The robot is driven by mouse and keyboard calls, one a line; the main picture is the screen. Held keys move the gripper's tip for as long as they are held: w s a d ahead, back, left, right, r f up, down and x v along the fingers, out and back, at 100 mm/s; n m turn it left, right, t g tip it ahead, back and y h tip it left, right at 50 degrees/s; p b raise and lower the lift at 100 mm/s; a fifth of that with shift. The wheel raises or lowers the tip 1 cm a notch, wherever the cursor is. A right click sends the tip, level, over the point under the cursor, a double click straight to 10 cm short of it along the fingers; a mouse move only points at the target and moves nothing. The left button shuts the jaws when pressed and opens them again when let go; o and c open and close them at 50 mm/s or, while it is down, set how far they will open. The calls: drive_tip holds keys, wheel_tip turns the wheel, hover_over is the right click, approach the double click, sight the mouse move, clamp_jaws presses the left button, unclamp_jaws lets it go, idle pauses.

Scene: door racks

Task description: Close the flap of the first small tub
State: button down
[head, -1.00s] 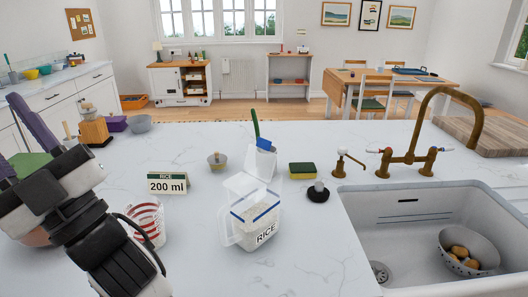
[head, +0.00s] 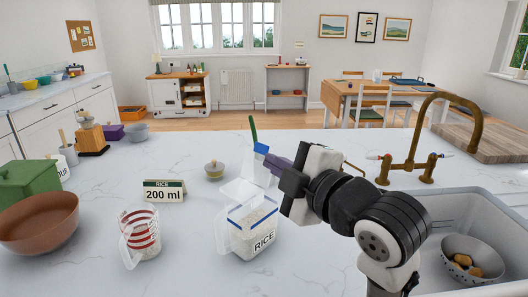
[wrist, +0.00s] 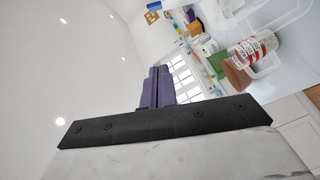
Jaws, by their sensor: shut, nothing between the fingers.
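The clear small tub labelled RICE (head: 252,232) stands on the white counter, holding white grains below a blue line. Its translucent flap (head: 238,190) stands raised at the tub's back. A clear panel also shows at its left side. My gripper (head: 276,163) is above and behind the tub's right rear, close to the raised flap; I cannot tell whether they touch. Its purple fingers are together and empty, and they show in the wrist view (wrist: 157,88). Clear edges, perhaps of the tub, cross the upper right of the wrist view.
A measuring jug with red marks (head: 140,235) stands left of the tub, with the 200 ml sign (head: 164,191) behind it. A brown bowl (head: 38,222) and green box (head: 28,180) are far left. The sink (head: 470,225) lies right.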

sight(259, 150)
drive_tip(key=p+x, duration=0.1)
drive_tip(key=x, duration=0.2)
drive_tip(key=p+x, duration=0.1)
drive_tip(key=x, duration=0.2)
drive_tip(key=p+x, duration=0.2)
drive_tip(key=x, duration=0.1)
drive_tip(key=shift+w+f, duration=0.25)
drive_tip(key=shift+w, duration=0.15)
drive_tip(key=shift+w+d+f+p, duration=0.25)
drive_tip(key=shift+w+d, duration=0.15)
drive_tip(key=shift+d, duration=0.1)
drive_tip(key=shift+w+d+f+p, duration=0.25)
drive_tip(key=shift+w+d, duration=0.15)
drive_tip(key=shift+d, duration=0.1)
drive_tip(key=shift+w+d+f, duration=0.35)
drive_tip(key=shift+w+d, duration=0.05)
